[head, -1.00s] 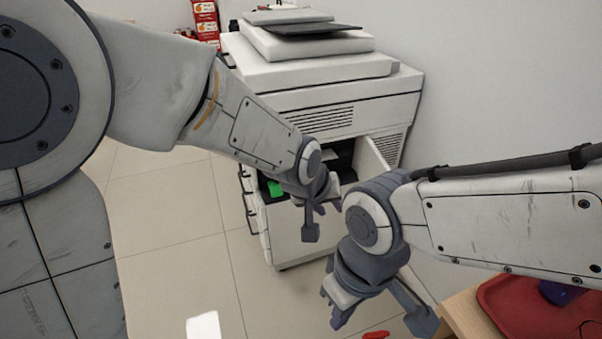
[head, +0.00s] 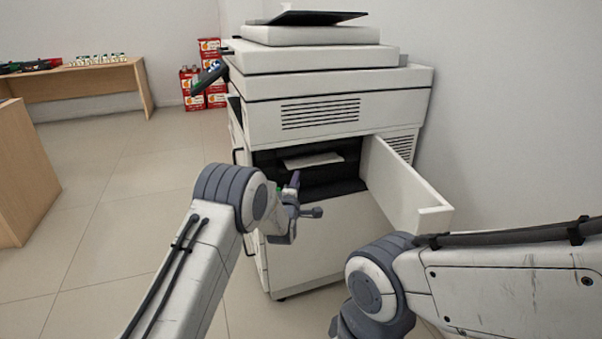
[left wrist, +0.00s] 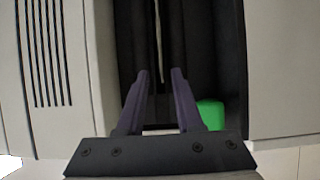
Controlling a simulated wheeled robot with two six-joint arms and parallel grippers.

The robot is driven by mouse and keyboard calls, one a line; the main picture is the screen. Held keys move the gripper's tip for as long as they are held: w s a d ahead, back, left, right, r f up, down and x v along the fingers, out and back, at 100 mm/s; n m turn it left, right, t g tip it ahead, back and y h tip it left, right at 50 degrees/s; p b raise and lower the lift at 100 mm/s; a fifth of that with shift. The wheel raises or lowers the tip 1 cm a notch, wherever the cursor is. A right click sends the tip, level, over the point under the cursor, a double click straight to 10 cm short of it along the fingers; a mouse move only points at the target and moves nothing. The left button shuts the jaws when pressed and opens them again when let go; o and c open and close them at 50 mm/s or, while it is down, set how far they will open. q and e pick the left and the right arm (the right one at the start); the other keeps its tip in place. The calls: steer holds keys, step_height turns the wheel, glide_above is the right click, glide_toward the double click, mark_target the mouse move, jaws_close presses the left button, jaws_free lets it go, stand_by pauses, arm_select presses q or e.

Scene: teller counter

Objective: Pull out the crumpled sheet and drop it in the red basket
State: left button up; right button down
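The crumpled sheet (head: 313,160) shows as a pale, flat-looking piece inside the dark opening of the copier (head: 320,85). In the left wrist view a thin light strip (left wrist: 158,40), perhaps the sheet edge-on, lies beyond my fingertips. My left gripper (head: 306,196) is at the mouth of the opening, below and in front of the sheet, apart from it. The left wrist view shows its two fingers (left wrist: 161,74) parted with nothing between them. My right wrist is at the bottom edge of the head view; its fingers are cut off. No red basket shows now.
The copier's side door (head: 405,190) stands open to the right of the opening. A green part (left wrist: 210,114) sits inside, low and right of my left fingers. Red cartons (head: 215,98) and a wooden table (head: 140,85) stand behind.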

mark_target(301, 167)
arm_select(q)
steer(key=w+b, duration=0.4)
steer(key=w, duration=0.4)
steer(key=shift+w+d, duration=0.2)
steer(key=shift+d, duration=0.25)
jaws_close()
steer(key=shift+r, duration=0.1)
